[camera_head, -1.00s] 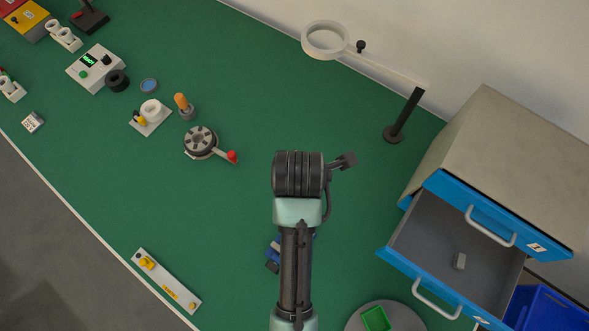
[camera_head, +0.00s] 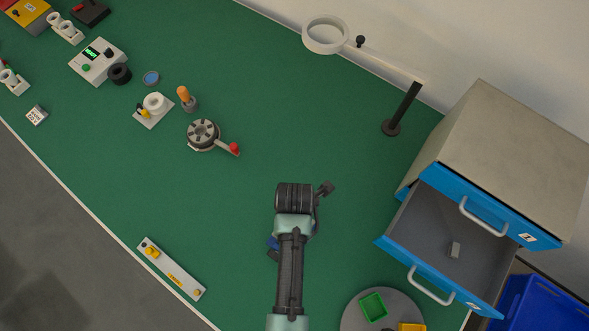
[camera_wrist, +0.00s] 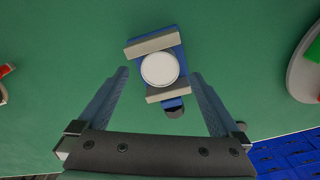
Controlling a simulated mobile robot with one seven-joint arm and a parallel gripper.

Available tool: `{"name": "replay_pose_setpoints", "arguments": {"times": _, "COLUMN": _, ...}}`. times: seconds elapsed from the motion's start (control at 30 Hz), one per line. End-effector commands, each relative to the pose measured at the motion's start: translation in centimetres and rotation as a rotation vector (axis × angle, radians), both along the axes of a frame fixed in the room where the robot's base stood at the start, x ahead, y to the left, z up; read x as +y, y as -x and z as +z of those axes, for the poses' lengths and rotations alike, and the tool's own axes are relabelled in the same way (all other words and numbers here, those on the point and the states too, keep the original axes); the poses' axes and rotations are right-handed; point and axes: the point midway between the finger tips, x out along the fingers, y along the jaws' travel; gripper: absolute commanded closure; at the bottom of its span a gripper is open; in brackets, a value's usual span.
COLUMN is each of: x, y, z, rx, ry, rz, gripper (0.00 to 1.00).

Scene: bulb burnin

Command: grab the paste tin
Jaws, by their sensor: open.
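A round tin with a pale flat top (camera_wrist: 160,69), which looks like the paste tin, sits between two grey bars of a blue vise-like holder (camera_wrist: 173,103) in the wrist view. My gripper (camera_wrist: 160,74) is open and empty. Its two fingers show left and right of the tin, apart from it; the height gap is hard to judge. In the head view my arm hides the tin and fingertips, and only a bit of the blue holder (camera_head: 272,243) shows.
An open drawer (camera_head: 448,250) and cabinet stand at right, with a round stand (camera_head: 352,313) bearing green and yellow bins below. A magnifier lamp (camera_head: 390,127) stands at the back. A rotary fixture (camera_head: 203,134) is at left. Green bench around the holder is mostly clear.

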Motion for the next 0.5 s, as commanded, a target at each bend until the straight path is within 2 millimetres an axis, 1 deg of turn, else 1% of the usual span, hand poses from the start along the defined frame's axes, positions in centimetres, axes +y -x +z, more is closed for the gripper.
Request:
{"name": "replay_pose_setpoints", "arguments": {"times": 0.23, "x": 0.0, "y": 0.0, "z": -3.1, "rx": 0.001, "ry": 0.001, "rz": 0.0, "gripper": 0.0}}
{"name": "replay_pose_setpoints", "arguments": {"times": 0.33, "x": 0.0, "y": 0.0, "z": -3.7, "rx": 0.0, "ry": 0.0, "rz": -0.001, "gripper": 0.0}}
{"name": "replay_pose_setpoints", "arguments": {"times": 0.5, "x": 0.0, "y": 0.0, "z": -4.0, "rx": -0.001, "ry": -0.001, "rz": -0.001, "gripper": 0.0}}
